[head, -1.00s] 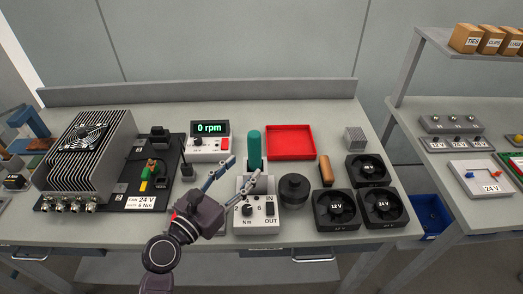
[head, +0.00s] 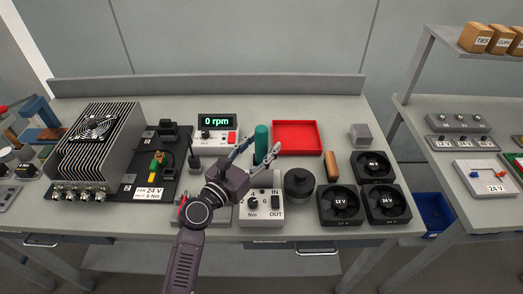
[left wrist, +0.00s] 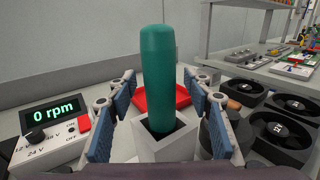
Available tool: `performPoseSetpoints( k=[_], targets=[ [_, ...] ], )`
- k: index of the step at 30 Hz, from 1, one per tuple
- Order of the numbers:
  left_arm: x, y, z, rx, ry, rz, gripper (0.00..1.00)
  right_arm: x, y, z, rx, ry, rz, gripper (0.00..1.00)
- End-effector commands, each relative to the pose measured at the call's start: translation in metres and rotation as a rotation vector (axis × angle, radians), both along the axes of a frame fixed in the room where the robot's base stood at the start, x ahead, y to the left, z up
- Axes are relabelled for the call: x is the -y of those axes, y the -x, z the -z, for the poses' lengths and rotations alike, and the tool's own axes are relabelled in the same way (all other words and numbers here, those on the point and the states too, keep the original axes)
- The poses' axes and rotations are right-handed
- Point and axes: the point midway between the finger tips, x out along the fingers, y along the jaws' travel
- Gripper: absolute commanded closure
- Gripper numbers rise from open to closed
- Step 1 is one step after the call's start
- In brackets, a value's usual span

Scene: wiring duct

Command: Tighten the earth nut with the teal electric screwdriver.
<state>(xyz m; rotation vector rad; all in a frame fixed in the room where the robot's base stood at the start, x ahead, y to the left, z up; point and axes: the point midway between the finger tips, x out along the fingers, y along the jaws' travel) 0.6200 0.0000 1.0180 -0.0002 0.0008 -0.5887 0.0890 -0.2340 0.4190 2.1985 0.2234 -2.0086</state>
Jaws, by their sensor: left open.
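The teal electric screwdriver (head: 261,143) stands upright in a light grey holder behind the Nm dial box (head: 262,207). My left gripper (head: 260,151) is open, with its fingers either side of the screwdriver and apart from it. In the left wrist view the teal screwdriver (left wrist: 157,75) rises from its square holder (left wrist: 160,146) between the two blue finger pads. The earth nut is too small to make out; a green and yellow piece (head: 157,165) sits on the black plate (head: 125,196) by the finned unit (head: 102,145). My right gripper is not in view.
A red tray (head: 297,151) lies behind and right of the screwdriver. A black round knob-like part (head: 299,184), a brown block (head: 331,165) and several black fans (head: 341,204) stand to the right. The rpm display box (head: 216,133) is left of the screwdriver.

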Motion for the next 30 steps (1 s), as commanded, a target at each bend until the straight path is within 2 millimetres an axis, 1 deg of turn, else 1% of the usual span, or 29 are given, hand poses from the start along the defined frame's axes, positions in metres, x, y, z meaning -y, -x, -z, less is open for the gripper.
performPoseSetpoints(
  k=[1, 2, 12, 14, 24, 30],
  targets=[
    [0.000, 0.000, 0.000, 0.000, 0.000, 0.000, 0.53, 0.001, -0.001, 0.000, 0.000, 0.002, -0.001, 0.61],
    [0.000, 0.000, 0.000, 0.000, 0.000, 0.000, 0.57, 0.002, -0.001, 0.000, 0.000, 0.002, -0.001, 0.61],
    [0.000, 0.000, 0.000, 0.000, 0.000, 0.000, 0.94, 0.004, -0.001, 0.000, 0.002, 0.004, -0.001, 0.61],
    [0.000, 0.000, 0.000, 0.000, 0.000, 0.000, 1.00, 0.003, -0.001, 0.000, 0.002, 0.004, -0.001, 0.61],
    [0.000, 0.000, -0.002, 0.002, 0.001, 0.000, 1.00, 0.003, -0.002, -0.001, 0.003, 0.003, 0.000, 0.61],
    [0.000, 0.000, -0.011, 0.002, 0.002, 0.000, 1.00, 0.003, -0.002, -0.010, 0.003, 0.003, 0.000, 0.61]
  ],
)
